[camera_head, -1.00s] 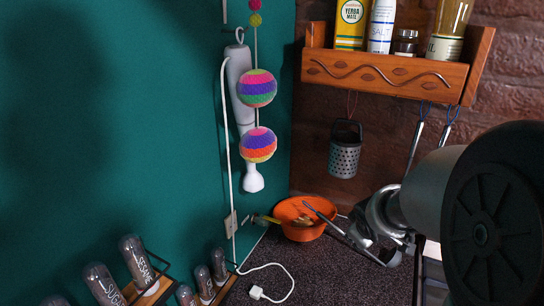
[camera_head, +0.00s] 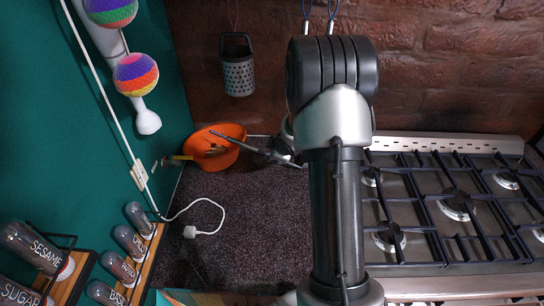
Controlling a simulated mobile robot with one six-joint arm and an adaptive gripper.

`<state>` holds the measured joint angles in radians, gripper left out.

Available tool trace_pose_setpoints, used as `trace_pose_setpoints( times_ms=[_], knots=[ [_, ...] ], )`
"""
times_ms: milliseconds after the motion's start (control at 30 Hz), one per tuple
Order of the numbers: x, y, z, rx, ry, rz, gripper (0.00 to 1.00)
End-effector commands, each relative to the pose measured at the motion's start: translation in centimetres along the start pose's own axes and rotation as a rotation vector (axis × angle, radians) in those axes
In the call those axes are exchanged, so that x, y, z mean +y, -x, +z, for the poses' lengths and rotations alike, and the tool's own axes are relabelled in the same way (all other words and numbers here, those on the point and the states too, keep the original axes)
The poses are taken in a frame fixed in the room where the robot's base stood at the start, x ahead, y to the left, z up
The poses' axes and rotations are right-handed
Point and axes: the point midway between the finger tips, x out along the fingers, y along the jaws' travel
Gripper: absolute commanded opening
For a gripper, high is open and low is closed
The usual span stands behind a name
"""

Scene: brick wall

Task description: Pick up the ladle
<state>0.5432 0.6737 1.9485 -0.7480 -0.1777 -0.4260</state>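No ladle can be made out for certain. Two metal handles hang from blue loops at the top centre; the left handle (camera_head: 305,27) and the right handle (camera_head: 330,27) run down behind my arm, so their lower ends are hidden. My gripper (camera_head: 272,154) is partly hidden behind my arm, low in front of the brick wall and just right of the orange bowl (camera_head: 222,132). A thin dark rod-like part reaches from it toward the bowl. I cannot tell whether the fingers are open or shut, or whether they hold anything.
A grater (camera_head: 238,75) hangs on the wall above the bowl. A gas stove (camera_head: 440,215) fills the right. Labelled jars stand in racks at lower left, and a white cable with a plug (camera_head: 190,231) lies on the dark counter (camera_head: 245,225). The counter's middle is mostly clear.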

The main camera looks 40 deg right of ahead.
Motion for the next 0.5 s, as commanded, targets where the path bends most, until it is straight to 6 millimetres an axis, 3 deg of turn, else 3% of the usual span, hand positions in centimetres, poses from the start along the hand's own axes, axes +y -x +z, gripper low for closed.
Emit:
trace_pose_setpoints(
  times_ms=[267,500],
  knots=[
    [-0.1,-2.3,0.0,0.000,-0.001,0.000,0.32],
    [-0.5,-5.8,-0.2,0.001,0.000,0.000,0.32]
  ],
)
